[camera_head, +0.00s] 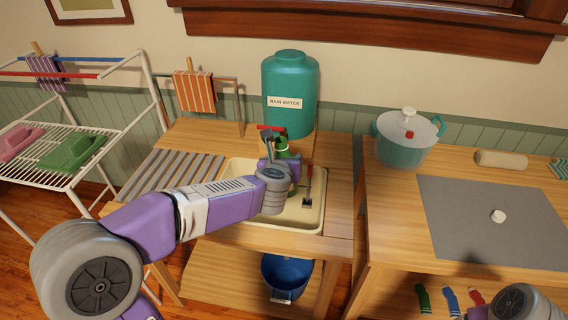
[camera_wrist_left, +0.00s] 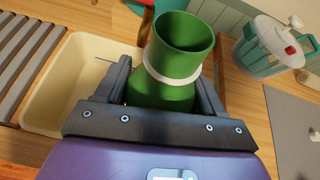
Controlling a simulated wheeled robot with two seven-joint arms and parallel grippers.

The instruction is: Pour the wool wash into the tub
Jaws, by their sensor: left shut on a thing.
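My left gripper (camera_head: 277,155) is over the cream basin-like tub (camera_head: 232,167) set in the wooden stand. It is shut on a green open-mouthed bottle (camera_wrist_left: 160,95), seemingly the wool wash, with a white ring around its neck. In the head view the bottle (camera_head: 282,143) is partly hidden by the gripper and looks near upright. The wrist view shows its round mouth, with no liquid visible. The tub's inside (camera_wrist_left: 75,70) also shows in the wrist view, left of the bottle. My right gripper is out of view.
A teal rain water tank (camera_head: 290,90) stands behind the tub. A red-handled tool (camera_head: 308,188) is at the tub's right side. A slatted rack (camera_head: 165,178) lies left, a blue bucket (camera_head: 285,275) below. A lidded pot (camera_head: 405,140) stands on the right table.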

